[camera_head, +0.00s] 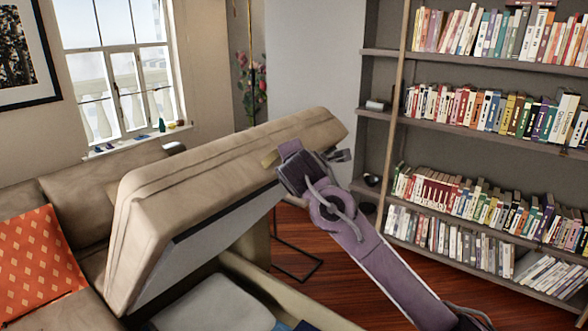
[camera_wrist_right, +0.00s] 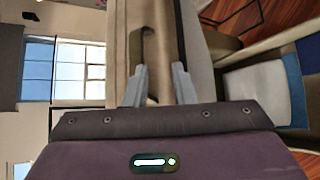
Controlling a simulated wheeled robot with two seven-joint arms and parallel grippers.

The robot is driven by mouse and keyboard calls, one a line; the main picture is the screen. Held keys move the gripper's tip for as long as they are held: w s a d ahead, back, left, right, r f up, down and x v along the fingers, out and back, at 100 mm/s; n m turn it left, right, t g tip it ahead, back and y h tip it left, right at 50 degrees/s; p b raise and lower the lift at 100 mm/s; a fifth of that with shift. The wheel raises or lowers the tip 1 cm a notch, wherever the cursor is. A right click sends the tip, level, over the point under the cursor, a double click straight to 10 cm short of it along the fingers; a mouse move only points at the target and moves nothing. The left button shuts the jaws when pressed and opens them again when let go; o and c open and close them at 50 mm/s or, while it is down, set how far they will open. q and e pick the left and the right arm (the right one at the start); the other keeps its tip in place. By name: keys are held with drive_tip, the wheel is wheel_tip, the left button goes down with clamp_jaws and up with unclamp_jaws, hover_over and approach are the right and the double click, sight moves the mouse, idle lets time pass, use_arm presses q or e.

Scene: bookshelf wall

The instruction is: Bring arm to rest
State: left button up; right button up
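The beige sofa seat lid (camera_head: 215,175) is raised and tilted over an open storage box in the head view. My right arm comes in from the lower right, and its gripper (camera_head: 272,160) is at the lid's near right side. In the right wrist view the gripper's two grey fingers (camera_wrist_right: 160,88) are spread apart in front of the lid's side. A strap or loop (camera_wrist_right: 146,45) on the lid shows just beyond the fingers. No object is seen clamped between them; whether they touch the lid is unclear. My left gripper is not in view.
The storage box (camera_head: 262,285) lies open under the lid, with a light cushion (camera_head: 212,304) inside. The sofa with an orange pillow (camera_head: 38,265) is at left. Bookshelves (camera_head: 480,150) full of books stand at right. Wooden floor (camera_head: 345,285) lies between.

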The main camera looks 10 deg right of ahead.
drive_tip(key=shift+s+r, duration=0.1)
drive_tip(key=shift+s, duration=0.25)
